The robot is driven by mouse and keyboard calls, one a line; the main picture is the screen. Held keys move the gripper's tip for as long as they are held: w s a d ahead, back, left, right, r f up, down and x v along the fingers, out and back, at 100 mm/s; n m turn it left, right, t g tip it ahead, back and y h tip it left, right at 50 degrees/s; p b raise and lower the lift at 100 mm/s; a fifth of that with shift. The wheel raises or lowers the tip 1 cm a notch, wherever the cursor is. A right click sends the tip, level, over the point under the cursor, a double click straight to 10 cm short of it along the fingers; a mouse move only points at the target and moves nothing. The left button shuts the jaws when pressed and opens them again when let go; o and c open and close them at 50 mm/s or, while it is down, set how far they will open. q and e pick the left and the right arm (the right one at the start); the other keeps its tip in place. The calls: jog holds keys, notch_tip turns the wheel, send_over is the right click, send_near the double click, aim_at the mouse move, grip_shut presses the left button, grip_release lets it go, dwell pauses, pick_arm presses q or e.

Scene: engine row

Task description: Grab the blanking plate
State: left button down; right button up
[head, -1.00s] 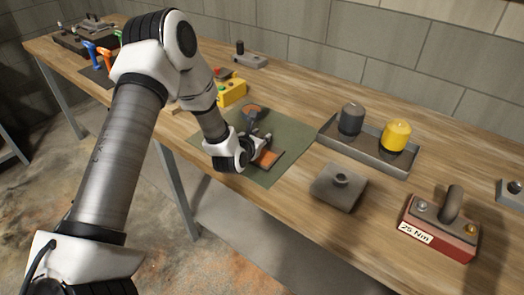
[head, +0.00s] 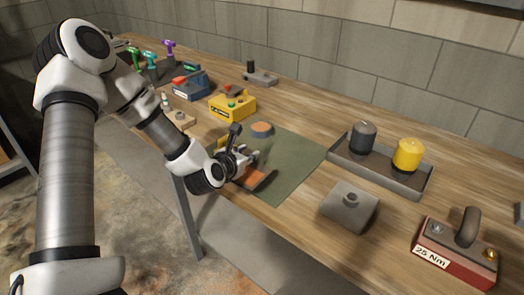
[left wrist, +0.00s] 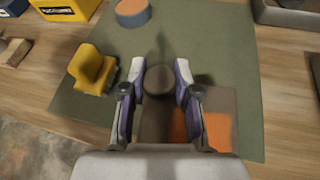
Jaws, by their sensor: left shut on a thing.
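The blanking plate, as far as I can tell, is the dark brown and orange plate (head: 262,180) near the front of the green mat. In the left wrist view its orange and brown face (left wrist: 217,130) lies below the fingers, with a round dark knob (left wrist: 158,80) between them. My left gripper (head: 248,160) is over the plate, its fingers (left wrist: 160,74) on either side of the knob and closed on it. Whether the plate is clear of the mat cannot be told. My right gripper is not in view.
On the green mat (head: 300,155) are an orange-topped disc (head: 262,129) and a yellow piece (left wrist: 93,70). A yellow box (head: 232,108) stands behind. To the right are a tray (head: 400,180) with two cylinders, a grey knobbed block (head: 350,207) and a red weight (head: 455,255).

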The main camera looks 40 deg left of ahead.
pick_arm(q)
jog(key=s, duration=0.2)
jog(key=s+a+r+p, duration=0.1)
jog(key=s, duration=0.1)
jog(key=s+p, duration=0.1)
jog(key=s, duration=0.1)
jog(key=shift+a+r, duration=0.15)
jog(key=shift+a, duration=0.25)
jog(key=shift+s+a+p, duration=0.15)
jog(key=shift+s+p, duration=0.45)
jog(key=shift+p, duration=0.1)
jog(key=shift+s+f, duration=0.2)
jog(key=shift+s, duration=0.05)
